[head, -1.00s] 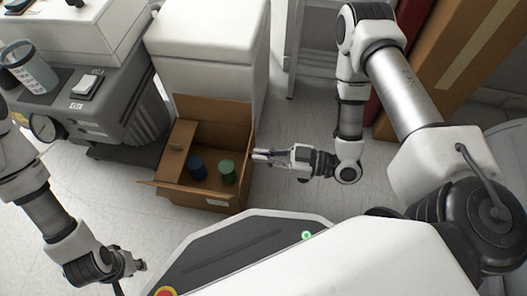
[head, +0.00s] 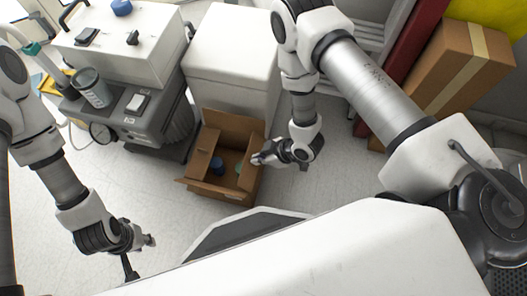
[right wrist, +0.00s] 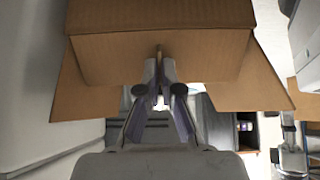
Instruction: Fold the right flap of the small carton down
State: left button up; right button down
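The small brown carton (head: 193,190) stands on the floor in front of a white cabinet, its back flap (head: 225,127) upright and its front flap sloping outward. A blue can (head: 217,166) sits inside; the green can beside it is mostly in shadow. My right gripper (head: 257,159) is at the carton's right edge, overlapping the right flap area in the head view. In the right wrist view its fingertips (right wrist: 160,70) are close together against cardboard (right wrist: 105,50); whether they touch is unclear. My left gripper (head: 150,240) hangs at lower left, away from the carton.
A grey compressor (head: 150,130) with a gauge stands left of the carton. The white cabinet (head: 230,60) is close behind it. A large taped carton (head: 455,70) stands at the far right. The floor in front and right of the small carton is clear.

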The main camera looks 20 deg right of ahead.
aim_at(246, 157)
jog(key=shift+w+a+r+g+h+p, duration=0.25)
jog(key=shift+a+g+h+p, duration=0.25)
jog(key=shift+h+p, duration=0.25)
jog(key=g+h, duration=0.1)
jog(key=w+a+f+g+h+p, duration=0.1)
jog(key=h, duration=0.1)
jog(key=shift+a, duration=0.2)
jog(key=shift+a+g+h+p, duration=0.15)
jog(key=shift+g+h+p, duration=0.15)
jog(key=shift+h, duration=0.15)
jog(key=h+p, duration=0.1)
jog(key=p, duration=0.3)
jog(key=w+g+h+p, duration=0.1)
jog(key=p, duration=0.3)
jog(key=shift+a+f, duration=0.35)
jog(key=shift+a, duration=0.05)
jog(key=shift+s+f+g+h+p, duration=0.1)
jog(key=shift+f+g+h+p, duration=0.25)
jog(key=shift+p, duration=0.35)
jog(key=c, duration=1.4)
grip_release()
jog(key=shift+o, duration=0.2)
